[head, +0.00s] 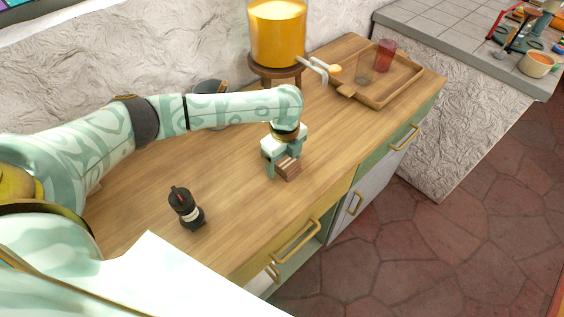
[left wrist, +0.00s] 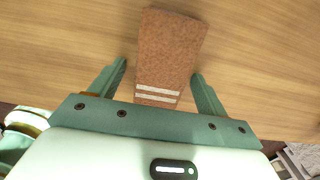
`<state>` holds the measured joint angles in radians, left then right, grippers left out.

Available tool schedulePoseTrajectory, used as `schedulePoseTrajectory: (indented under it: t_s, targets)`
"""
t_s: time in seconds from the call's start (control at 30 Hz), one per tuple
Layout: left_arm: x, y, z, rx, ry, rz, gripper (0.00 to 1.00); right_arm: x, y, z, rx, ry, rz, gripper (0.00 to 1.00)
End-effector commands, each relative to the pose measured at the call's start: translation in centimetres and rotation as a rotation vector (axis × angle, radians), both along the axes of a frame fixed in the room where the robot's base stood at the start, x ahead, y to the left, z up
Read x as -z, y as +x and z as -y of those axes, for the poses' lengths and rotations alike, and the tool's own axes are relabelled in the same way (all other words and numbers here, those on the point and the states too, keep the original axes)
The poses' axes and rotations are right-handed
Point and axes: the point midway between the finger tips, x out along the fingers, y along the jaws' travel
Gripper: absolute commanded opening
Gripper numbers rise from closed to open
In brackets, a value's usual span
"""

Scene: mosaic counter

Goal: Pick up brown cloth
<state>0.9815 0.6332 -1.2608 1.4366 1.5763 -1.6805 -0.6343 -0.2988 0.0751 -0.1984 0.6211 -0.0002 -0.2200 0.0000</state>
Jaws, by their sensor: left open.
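The brown cloth (head: 288,168) is a folded rectangle with pale stripes near one end, on the wooden counter close to its front edge. It also shows in the left wrist view (left wrist: 170,50), with its striped end between my fingers. My left gripper (head: 281,170) is open above the cloth, one finger on each side of it, with a gap on both sides in the left wrist view (left wrist: 160,82). I cannot tell how high the fingertips are above the counter. My right gripper is not in view.
A black grinder-like object (head: 186,208) stands on the counter. An orange drink dispenser (head: 277,35) on a stand is at the back. A wooden tray (head: 405,92) holds a red glass (head: 385,56) and a clear glass (head: 364,68). The counter around the cloth is clear.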

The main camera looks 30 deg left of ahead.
Motion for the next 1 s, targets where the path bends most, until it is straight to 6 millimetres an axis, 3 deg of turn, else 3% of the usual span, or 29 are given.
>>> schedulePoseTrajectory:
  t_s: [0.17,0.33,0.73,1.0]
  targets:
    - [-0.2,0.0,0.0,0.000,0.000,0.001,0.74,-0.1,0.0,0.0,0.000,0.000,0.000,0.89]
    - [-0.2,0.0,0.0,0.000,0.000,0.001,0.28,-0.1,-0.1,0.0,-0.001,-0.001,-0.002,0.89]
    - [-0.7,0.0,0.0,0.000,-0.001,0.002,0.28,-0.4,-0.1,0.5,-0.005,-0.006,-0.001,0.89]
    - [-4.8,-0.6,0.5,0.003,-0.002,0.002,0.28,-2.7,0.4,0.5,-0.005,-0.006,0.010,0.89]
